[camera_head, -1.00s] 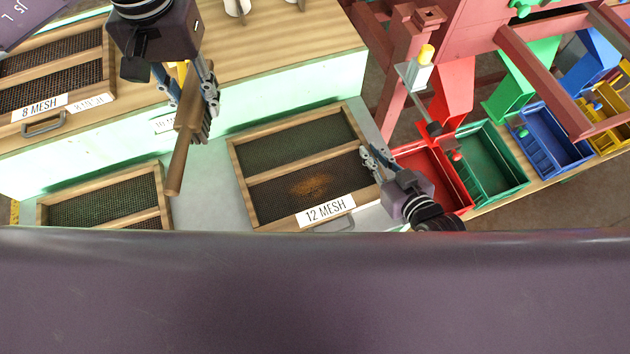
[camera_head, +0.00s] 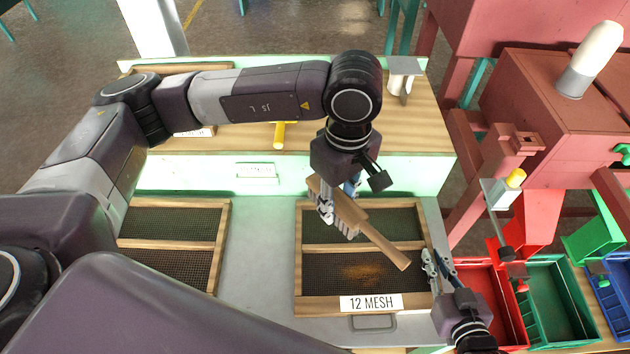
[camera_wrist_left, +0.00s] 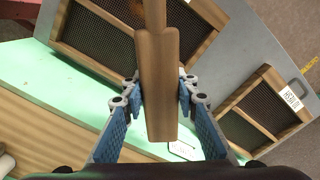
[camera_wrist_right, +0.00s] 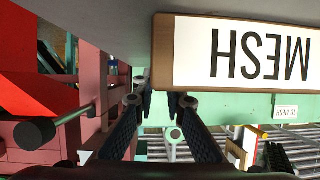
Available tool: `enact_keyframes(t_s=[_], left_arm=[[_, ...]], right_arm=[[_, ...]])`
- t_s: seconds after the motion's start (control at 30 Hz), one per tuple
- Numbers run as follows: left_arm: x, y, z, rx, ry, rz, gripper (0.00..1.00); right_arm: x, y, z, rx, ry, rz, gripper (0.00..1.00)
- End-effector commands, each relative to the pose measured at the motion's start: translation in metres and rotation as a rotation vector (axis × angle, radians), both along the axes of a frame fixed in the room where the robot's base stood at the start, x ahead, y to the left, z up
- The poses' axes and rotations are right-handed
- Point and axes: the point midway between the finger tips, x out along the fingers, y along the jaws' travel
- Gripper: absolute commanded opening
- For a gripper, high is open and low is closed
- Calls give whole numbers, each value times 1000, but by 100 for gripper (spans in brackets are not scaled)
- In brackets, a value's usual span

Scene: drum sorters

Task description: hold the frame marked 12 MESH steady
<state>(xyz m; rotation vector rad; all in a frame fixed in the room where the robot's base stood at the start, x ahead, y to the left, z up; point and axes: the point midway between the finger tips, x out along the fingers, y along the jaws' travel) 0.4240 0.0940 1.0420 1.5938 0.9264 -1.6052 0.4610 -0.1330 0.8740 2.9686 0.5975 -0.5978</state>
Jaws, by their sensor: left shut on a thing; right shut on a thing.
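The frame marked 12 MESH (camera_head: 299,262) lies flat on the grey tray surface, with two mesh panels and a patch of orange-brown grains on the front one. Its label (camera_head: 371,303) is on the front rim and shows large in the right wrist view (camera_wrist_right: 245,50). My right gripper (camera_head: 432,264) is shut on the frame's right side rim. My left gripper (camera_head: 328,208) is shut on a wooden brush (camera_head: 375,238), also seen in the left wrist view (camera_wrist_left: 157,85). The brush is over the frame's rear part, its handle pointing front-right. Whether its bristles touch the mesh is unclear.
A second mesh frame (camera_head: 223,245) lies to the left on the grey surface (camera_head: 258,270). A wooden shelf (camera_head: 420,125) with a pale green front stands behind. Red (camera_head: 503,290) and green (camera_head: 560,295) bins are at the right, below red machinery.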

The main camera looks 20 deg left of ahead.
Motion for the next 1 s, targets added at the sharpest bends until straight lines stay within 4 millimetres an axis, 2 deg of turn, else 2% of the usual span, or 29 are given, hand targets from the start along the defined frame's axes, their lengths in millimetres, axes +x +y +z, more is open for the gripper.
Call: enact_keyframes(t_s=[0.3, 0.5, 0.7, 0.87, 1.0], left_arm=[[-15, -57, -41, 3, -11, 522, 0], [-24, -83, -58, -3, -18, 779, 0], [-29, -95, -66, -6, -22, 903, 0], [-30, -97, -73, -5, -22, 922, 0], [-30, -96, -87, -4, -20, 921, 0]], right_arm=[[0, 0, 0, 2, 1, -1, 0], [0, 0, 0, 2, 1, -1, 0], [0, 0, 0, 2, 1, -1, 0], [0, 0, 0, 1, 1, -2, 0], [0, 0, 0, 1, 1, -2, 0]])
